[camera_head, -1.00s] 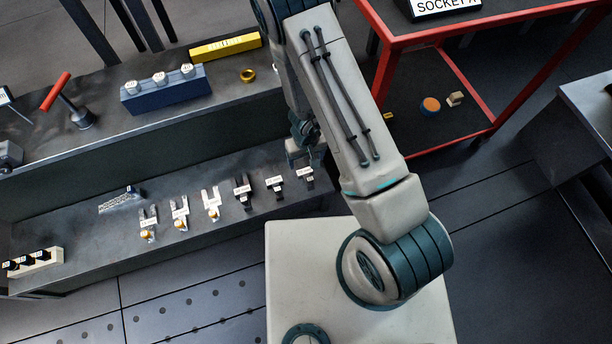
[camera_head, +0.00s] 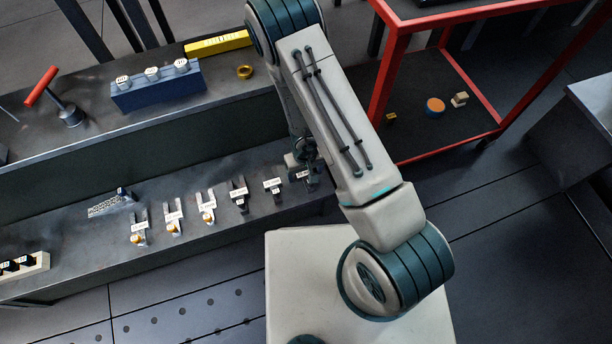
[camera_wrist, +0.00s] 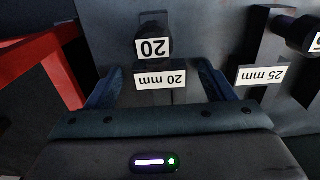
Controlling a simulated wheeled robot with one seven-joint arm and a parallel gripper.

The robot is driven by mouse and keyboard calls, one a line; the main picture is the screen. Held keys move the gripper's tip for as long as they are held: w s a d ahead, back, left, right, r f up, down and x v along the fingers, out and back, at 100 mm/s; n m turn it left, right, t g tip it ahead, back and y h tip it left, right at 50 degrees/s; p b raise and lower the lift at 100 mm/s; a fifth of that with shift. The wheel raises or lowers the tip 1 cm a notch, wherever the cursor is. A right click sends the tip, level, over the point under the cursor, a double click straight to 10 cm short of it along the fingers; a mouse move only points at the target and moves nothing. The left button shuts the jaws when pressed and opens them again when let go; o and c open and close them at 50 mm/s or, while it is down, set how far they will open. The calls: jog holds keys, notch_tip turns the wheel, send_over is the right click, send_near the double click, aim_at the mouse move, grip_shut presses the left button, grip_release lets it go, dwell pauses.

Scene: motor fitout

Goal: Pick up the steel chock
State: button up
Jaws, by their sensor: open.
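I cannot tell for certain which piece is the steel chock. My gripper (camera_wrist: 160,88) is open in the wrist view. Its two blue fingers stand on either side of a dark piece (camera_wrist: 152,28) with a "20" tag and a "20 mm" label, which read upside down. I cannot tell whether the fingers touch it. In the head view my gripper (camera_head: 303,156) is over the right end of the lower shelf, close to the rightmost dark labelled piece, and my arm partly hides it.
A dark "25 mm" piece (camera_wrist: 262,70) stands close beside the right finger. Several labelled forks line the lower shelf (camera_head: 75,250). A red cart (camera_head: 388,85) stands to the right, holding an orange disc (camera_head: 436,105). A blue block (camera_head: 158,92) sits on the upper shelf.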

jog(key=c, duration=1.4)
jog(key=shift+r, duration=0.1)
